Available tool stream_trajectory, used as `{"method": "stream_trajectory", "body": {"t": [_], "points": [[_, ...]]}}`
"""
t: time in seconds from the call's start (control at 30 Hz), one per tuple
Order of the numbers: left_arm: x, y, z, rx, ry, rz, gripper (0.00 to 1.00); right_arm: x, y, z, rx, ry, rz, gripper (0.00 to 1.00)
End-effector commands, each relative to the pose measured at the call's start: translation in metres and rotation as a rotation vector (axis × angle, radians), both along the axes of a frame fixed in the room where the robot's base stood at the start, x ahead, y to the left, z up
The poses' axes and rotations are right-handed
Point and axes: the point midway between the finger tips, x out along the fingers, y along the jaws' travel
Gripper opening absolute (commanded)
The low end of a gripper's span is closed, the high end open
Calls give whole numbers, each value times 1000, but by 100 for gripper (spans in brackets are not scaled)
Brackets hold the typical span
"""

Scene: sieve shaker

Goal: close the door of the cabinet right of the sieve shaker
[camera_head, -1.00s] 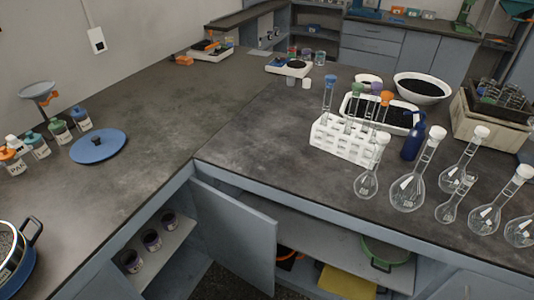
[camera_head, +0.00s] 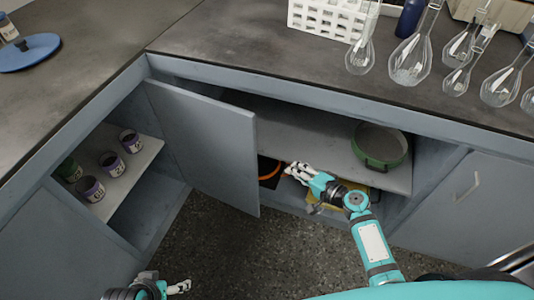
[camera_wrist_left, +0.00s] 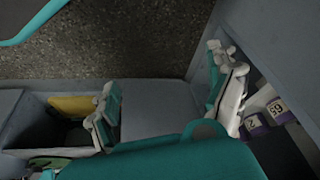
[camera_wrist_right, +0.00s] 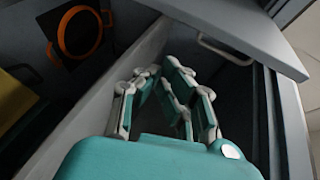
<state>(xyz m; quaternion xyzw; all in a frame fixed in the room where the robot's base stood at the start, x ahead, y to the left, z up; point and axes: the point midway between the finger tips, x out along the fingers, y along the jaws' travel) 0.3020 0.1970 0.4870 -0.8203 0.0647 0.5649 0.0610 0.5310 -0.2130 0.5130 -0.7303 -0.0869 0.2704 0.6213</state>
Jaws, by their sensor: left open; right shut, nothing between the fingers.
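The grey-blue cabinet door (camera_head: 205,140) stands ajar at the inner corner of the counter, swung out beside the left cabinet's opening. A panel with a bar handle (camera_wrist_right: 228,52), apparently this door's other face, shows in the right wrist view. My right gripper (camera_head: 290,170) is shut and empty, to the right of the door's free edge and apart from it in the head view. Its fingers show in the right wrist view (camera_wrist_right: 160,95). My left gripper (camera_head: 178,287) is open, low at the bottom left; its spread fingers show in the left wrist view (camera_wrist_left: 170,100). The sieve shaker is out of view.
Purple-labelled jars (camera_head: 110,164) stand on the left cabinet's shelf (camera_head: 140,165). The right cabinet holds a green-rimmed pan (camera_head: 380,145), an orange ring (camera_head: 270,170) and something yellow. Glass flasks (camera_head: 410,60) stand on the counter above. Floor (camera_head: 240,250) is clear before the door.

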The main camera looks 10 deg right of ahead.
Motion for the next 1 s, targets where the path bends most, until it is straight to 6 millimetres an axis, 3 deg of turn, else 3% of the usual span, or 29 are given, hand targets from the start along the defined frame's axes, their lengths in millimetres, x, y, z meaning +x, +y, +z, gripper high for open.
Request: {"method": "stream_trajectory", "body": {"t": [0.13, 0.3, 0.47, 0.87, 1.0], "points": [[-6, 2, 25, -3, -35, 2, 89, 17, -4, 50, 146, -143, 7, 0], [-12, 3, 44, -4, -47, 4, 89, 21, -5, 81, 215, -208, 18, 0], [-11, 2, 48, -5, -54, 3, 89, 34, 3, 86, 222, -215, 18, 0], [12, -5, 53, -29, -163, -5, 89, 106, 45, 84, 221, -212, 19, 0], [-6, 1, 50, -11, -76, 1, 89, 91, 59, 84, 220, -208, 18, 0]]}}
